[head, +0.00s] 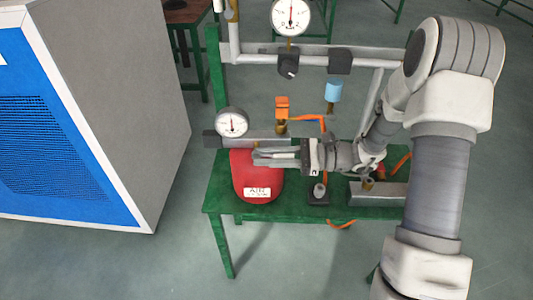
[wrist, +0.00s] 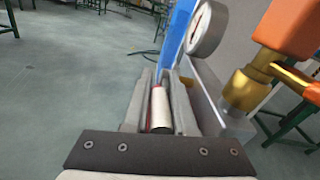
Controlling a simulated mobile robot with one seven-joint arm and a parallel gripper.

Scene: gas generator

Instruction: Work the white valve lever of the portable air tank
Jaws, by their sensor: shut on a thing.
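The portable air tank (head: 240,180) is red with a white "AIR" label and sits at the left end of the green table. My gripper (head: 258,156) reaches in from the right, with its fingers level above the top of the tank. In the wrist view, my gripper (wrist: 166,82) has its fingers closed along a whitish cylindrical piece, which I take for the white valve lever (wrist: 160,106). A little red shows at its far end. In the head view the fingers hide the lever, so I cannot tell its angle.
A pressure gauge (head: 232,122) stands just behind the tank and shows close by in the wrist view (wrist: 207,29). An orange valve (head: 282,107) and grey pipes rise behind my gripper. A blue-fronted machine (head: 70,150) stands at the left. Floor is open in front.

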